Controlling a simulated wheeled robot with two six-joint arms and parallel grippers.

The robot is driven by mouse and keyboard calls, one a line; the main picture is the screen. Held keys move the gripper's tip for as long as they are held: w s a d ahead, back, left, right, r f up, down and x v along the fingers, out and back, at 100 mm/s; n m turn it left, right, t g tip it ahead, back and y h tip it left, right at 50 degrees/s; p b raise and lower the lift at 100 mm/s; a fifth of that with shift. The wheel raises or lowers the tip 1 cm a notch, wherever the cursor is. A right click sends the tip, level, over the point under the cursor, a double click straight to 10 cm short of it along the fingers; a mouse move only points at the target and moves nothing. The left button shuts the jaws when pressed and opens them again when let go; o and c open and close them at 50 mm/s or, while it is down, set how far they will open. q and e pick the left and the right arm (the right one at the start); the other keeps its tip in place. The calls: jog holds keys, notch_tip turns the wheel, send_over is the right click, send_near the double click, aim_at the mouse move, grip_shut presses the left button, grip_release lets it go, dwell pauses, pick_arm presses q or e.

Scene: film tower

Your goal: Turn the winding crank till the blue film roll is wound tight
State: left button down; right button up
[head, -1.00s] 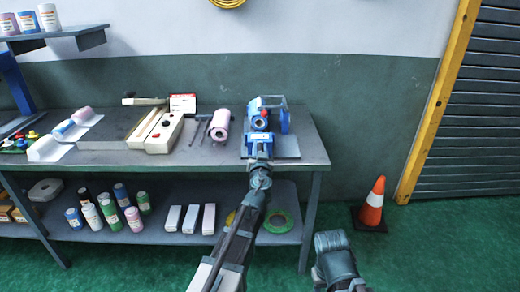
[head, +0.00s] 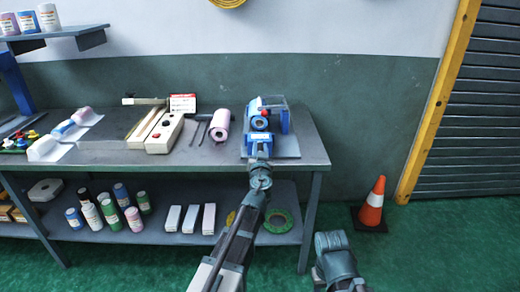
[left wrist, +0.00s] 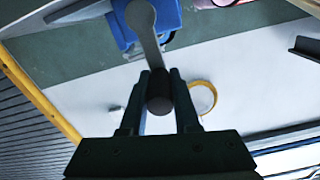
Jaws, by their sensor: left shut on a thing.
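The blue winder (head: 284,119) stands on a grey base plate (head: 287,147) at the right end of the bench. The blue film roll (head: 260,123) shows in it, end-on, just above my left gripper (head: 260,135); how tightly it is wound I cannot tell. In the left wrist view, the crank's grey arm (left wrist: 145,30) runs down from a blue body (left wrist: 122,30) to a dark round handle (left wrist: 160,92). My left gripper (left wrist: 159,88) is shut on that handle, one finger on each side.
A pink roll (head: 220,125) and a cream sealer (head: 164,133) lie left of the winder. The lower shelf (head: 150,236) holds several small rolls, white boxes and a green tape ring (head: 278,221). A traffic cone (head: 373,203) stands on the floor to the right.

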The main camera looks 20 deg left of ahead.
pick_arm(q)
jog(key=shift+d, duration=0.1)
jog(key=w+d+f+m+b, duration=0.1)
jog(key=d+f+m+b, duration=0.2)
jog(key=m, duration=0.9)
jog(key=d+f+m+b, duration=0.3)
jog(key=f+m+b, duration=0.4)
jog(key=m, duration=0.4)
jog(key=shift+w+f+m, duration=0.2)
jog(key=shift+w+m, duration=0.15)
jog(key=shift+m, duration=0.05)
dwell(0.4)
jog(key=c, duration=0.7)
grip_release()
